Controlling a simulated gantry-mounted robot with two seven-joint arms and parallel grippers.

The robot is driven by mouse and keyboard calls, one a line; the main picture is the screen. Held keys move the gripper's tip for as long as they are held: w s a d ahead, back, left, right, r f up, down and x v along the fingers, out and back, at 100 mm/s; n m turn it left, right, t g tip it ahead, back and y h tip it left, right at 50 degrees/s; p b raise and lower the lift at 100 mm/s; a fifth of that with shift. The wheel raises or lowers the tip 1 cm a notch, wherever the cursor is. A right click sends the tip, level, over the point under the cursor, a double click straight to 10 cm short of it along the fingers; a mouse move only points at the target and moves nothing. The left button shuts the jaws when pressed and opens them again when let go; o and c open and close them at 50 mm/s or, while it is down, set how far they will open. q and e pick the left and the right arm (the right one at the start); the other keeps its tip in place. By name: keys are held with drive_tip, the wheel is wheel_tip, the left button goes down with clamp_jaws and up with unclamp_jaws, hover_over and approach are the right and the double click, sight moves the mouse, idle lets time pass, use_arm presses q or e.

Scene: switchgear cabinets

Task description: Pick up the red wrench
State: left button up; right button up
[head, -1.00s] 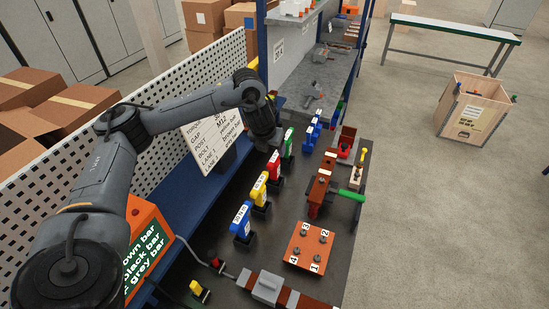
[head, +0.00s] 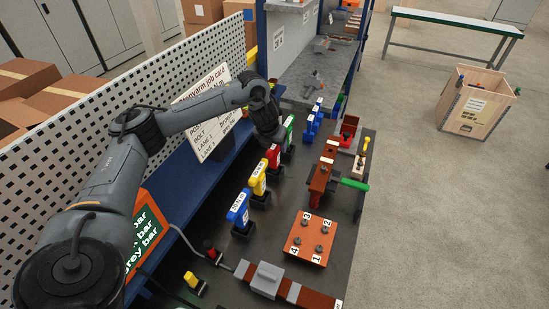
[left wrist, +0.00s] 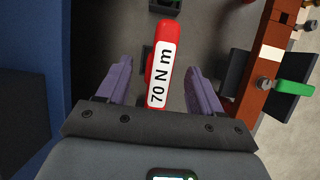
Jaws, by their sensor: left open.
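The red wrench (head: 273,157) has a white label and stands in a row of coloured wrenches, between the yellow wrench (head: 258,180) and the green wrench (head: 289,133). In the left wrist view the red wrench (left wrist: 161,75) shows its "70 N m" label. My left gripper (head: 270,138) is over the red wrench, its fingers partly hidden by its own body. In the left wrist view my left gripper (left wrist: 160,85) is open, with one finger on each side of the red wrench and gaps to it. My right gripper does not show.
A blue wrench (head: 238,208) stands at the near end of the row. A numbered orange board (head: 310,237) and a brown bar fixture with a green handle (head: 354,184) lie to the right. The perforated panel (head: 120,116) and job card (head: 213,139) bound the left side.

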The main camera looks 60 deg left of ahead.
use_arm(q)
drive_tip(key=shift+x, duration=0.9)
clamp_jaws()
